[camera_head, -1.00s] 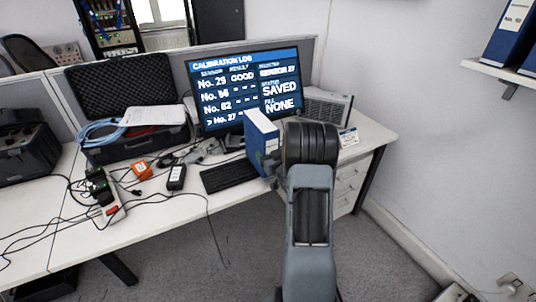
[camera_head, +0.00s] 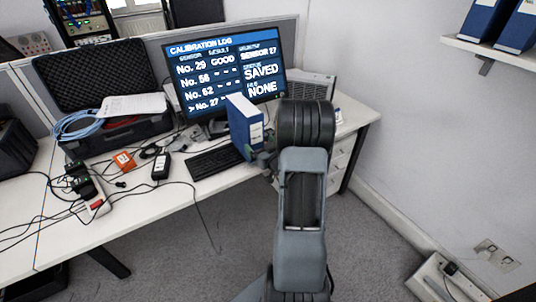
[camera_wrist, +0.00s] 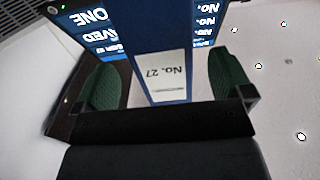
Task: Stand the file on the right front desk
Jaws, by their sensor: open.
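The file is a blue binder (camera_head: 238,130) with a white label. It stands upright on the desk (camera_head: 140,212) in front of the monitor, by the right end of the keyboard. In the wrist view, the file (camera_wrist: 163,40) shows its spine and a label reading "No. 27". My gripper (camera_wrist: 165,82) is open, with one green-padded finger on each side of the spine and visible gaps between. In the head view, my arm hides most of the gripper and the file's lower right edge.
The monitor (camera_head: 225,75) stands behind the file, showing a calibration log. The keyboard (camera_head: 214,162) lies to the file's left. Cables, an orange box (camera_head: 124,160) and an open black case (camera_head: 120,138) crowd the left. A wall shelf (camera_head: 475,48) with blue binders is at upper right.

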